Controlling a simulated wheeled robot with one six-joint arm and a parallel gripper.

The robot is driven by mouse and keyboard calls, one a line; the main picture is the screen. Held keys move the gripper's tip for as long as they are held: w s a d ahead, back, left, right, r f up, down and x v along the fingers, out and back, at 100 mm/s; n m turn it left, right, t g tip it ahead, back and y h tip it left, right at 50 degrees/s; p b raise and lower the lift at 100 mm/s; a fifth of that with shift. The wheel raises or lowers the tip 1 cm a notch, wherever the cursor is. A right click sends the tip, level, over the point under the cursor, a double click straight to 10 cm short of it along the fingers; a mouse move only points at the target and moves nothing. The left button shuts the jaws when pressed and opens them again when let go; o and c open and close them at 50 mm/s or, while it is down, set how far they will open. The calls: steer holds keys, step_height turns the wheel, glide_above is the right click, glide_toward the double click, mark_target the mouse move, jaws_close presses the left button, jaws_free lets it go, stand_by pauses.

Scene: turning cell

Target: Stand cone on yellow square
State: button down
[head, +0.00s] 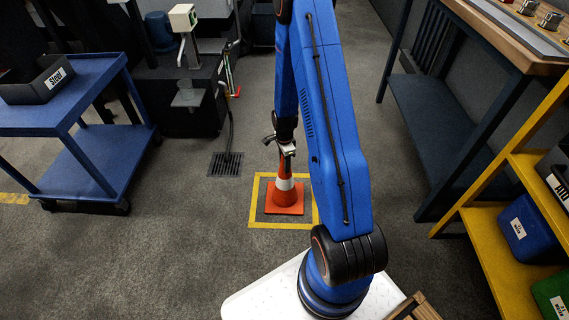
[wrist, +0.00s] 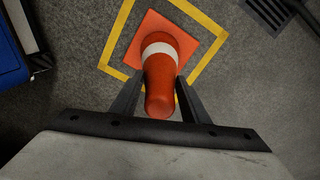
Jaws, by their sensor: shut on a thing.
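The orange cone (head: 285,192) with a white band is upright, its square base within the yellow square outline (head: 283,225) on the grey floor in the head view. In the wrist view, the cone (wrist: 163,75) is seen from above, and its base lies inside the yellow outline (wrist: 200,71). My gripper (head: 287,148) is at the cone's upper part. It also shows in the wrist view (wrist: 155,95), with its two fingers on either side of the cone, shut on it. Whether the base touches the floor I cannot tell for sure.
A blue cart (head: 75,163) with a bin marked Steel (head: 42,80) stands at left. A floor drain (head: 226,164) lies left of the square. A dark workbench (head: 440,115) and a yellow shelf (head: 500,225) with bins stand at right. Floor around the square is clear.

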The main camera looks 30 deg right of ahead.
steer(key=c, duration=1)
jaws_free()
step_height(320, 180, up, 12)
steer(key=shift+r, duration=0.1)
steer(key=s+a+r+n+t, duration=0.1)
steer(key=s+a+r+n, duration=0.2)
steer(key=r, duration=0.5)
steer(key=s+a+r+n+t, duration=0.1)
steer(key=s+a+r+n, duration=0.25)
steer(key=r, duration=0.45)
steer(key=s+a+r+n, duration=0.3)
steer(key=s+r, duration=0.1)
steer(key=r, duration=0.4)
steer(key=s+a+r+n+t, duration=0.1)
steer(key=s+a+r+n, duration=0.1)
steer(key=s, duration=0.4)
steer(key=s+a+r+n+t, duration=0.1)
steer(key=s+a+r+n, duration=0.1)
steer(key=s+r+n, duration=0.3)
steer(key=s+a+r+n, duration=0.2)
steer(key=s+r+n, duration=0.1)
steer(key=s, duration=0.5)
steer(key=shift+s+a+r+n+t, duration=0.15)
steer(key=shift+s+r+n+t, duration=0.15)
steer(key=shift+s+n+t, duration=0.1)
